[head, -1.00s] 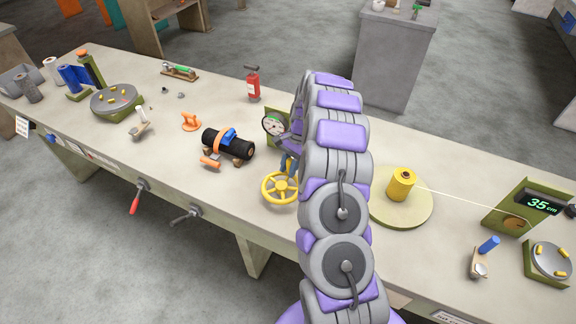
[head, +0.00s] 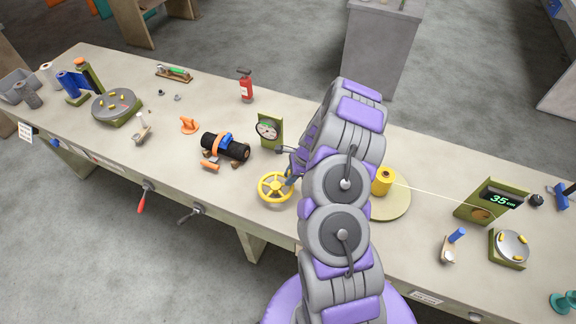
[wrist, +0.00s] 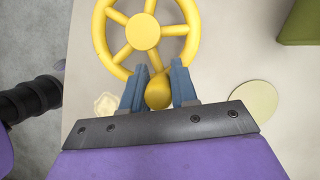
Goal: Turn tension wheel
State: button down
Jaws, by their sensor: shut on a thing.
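The yellow tension wheel (head: 275,187) with several spokes sits near the front edge of the bench, left of my arm. In the wrist view the wheel (wrist: 144,30) fills the top middle, with a rounded yellow knob at its near rim. My gripper (wrist: 158,90) has its two blue fingers on either side of that knob (wrist: 158,93) and is shut on it. In the head view my gripper (head: 290,178) is at the wheel's right rim, partly hidden by my arm. A round dial gauge (head: 267,129) on a green plate stands behind the wheel.
A black roll with orange and blue clamps (head: 226,146) lies left of the wheel. A yellow spool (head: 383,181) on a round disc stands right of my arm, its thread running to a display (head: 500,199) reading 35 cm. A red extinguisher (head: 246,85) stands behind.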

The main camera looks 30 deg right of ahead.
jog(key=shift+s+a+m+t+h+p, duration=0.25)
jog(key=shift+s+m+p, duration=0.2)
jog(key=shift+m+p, duration=0.5)
jog(key=shift+s+a+m+t+h+p, duration=0.1)
jog(key=shift+s+m+t+p, duration=0.3)
jog(key=shift+m+p, duration=0.5)
jog(key=c, duration=0.9)
grip_release()
jog(key=shift+a, duration=0.1)
jog(key=shift+r, duration=0.1)
jog(key=shift+d+r, duration=0.2)
jog(key=shift+r, duration=0.15)
jog(key=v, duration=1.6)
jog(key=shift+s+r, duration=0.15)
